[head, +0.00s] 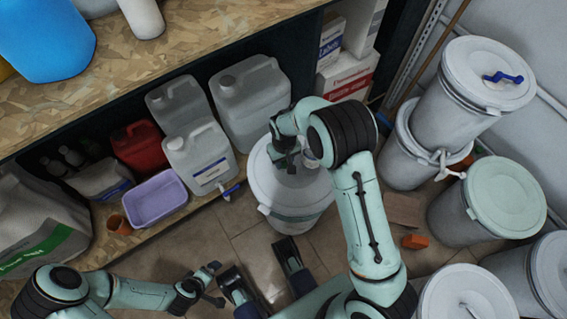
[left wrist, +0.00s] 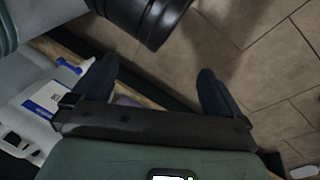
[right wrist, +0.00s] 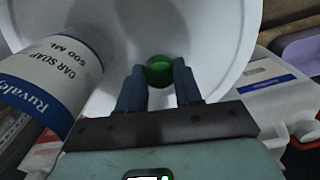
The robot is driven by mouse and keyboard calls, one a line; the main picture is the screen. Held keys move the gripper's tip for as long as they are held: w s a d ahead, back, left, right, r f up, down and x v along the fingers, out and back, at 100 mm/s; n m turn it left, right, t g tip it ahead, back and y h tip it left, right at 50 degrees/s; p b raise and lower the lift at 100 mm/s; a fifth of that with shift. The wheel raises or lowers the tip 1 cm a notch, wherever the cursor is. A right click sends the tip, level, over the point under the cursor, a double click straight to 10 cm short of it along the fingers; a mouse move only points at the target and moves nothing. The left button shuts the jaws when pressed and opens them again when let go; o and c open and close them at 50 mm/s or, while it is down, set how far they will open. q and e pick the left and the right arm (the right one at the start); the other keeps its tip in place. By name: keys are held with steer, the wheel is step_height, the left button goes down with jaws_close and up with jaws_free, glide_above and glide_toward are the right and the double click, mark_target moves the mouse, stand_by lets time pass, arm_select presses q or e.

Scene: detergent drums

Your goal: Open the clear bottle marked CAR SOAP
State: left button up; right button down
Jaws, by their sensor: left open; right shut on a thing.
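In the right wrist view, the CAR SOAP bottle (right wrist: 48,75) shows its white and blue label at the left, tilted in the picture. A green cap (right wrist: 159,70) sits between the fingertips of my right gripper (right wrist: 160,88), which is shut on it. I cannot tell whether the cap is joined to the bottle, as the bottle's clear part does not stand out. In the head view, my right gripper (head: 287,160) is over the lid of a white drum (head: 300,222). My left gripper (head: 217,284) is open and empty, low over the floor.
A white jug (head: 200,160) with a blue spigot, a grey jug (head: 250,105), a red container (head: 138,146) and a lilac tub (head: 155,198) stand left of the drum. Stacked drums (head: 460,110) stand at the right. An orange piece (head: 415,241) lies on the floor.

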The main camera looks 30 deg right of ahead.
mark_target(284, 163)
arm_select(q)
steer(key=shift+w+a+f, duration=0.3)
steer(key=shift+w+f, duration=0.05)
steer(key=shift+w, duration=0.2)
arm_select(e)
steer(key=shift+f, duration=1.2)
steer(key=shift+f+b, duration=0.2)
steer(key=shift+b, duration=0.1)
steer(key=c, duration=0.8)
jaws_free()
arm_select(q)
steer(key=shift+w, duration=0.1)
arm_select(e)
steer(key=shift+o, duration=0.2)
arm_select(q)
steer(key=s+d+r+g+p, duration=0.1)
steer(key=s+d+r+p, duration=0.1)
steer(key=s, duration=0.3)
steer(key=shift+s+d+r+h+p, duration=0.2)
steer(key=shift+d+r+h+p, duration=0.15)
steer(key=shift+r+p, duration=0.45)
arm_select(e)
step_height(284, 163, up, 12)
steer(key=shift+r, duration=0.2)
arm_select(q)
steer(key=shift+a, duration=0.1)
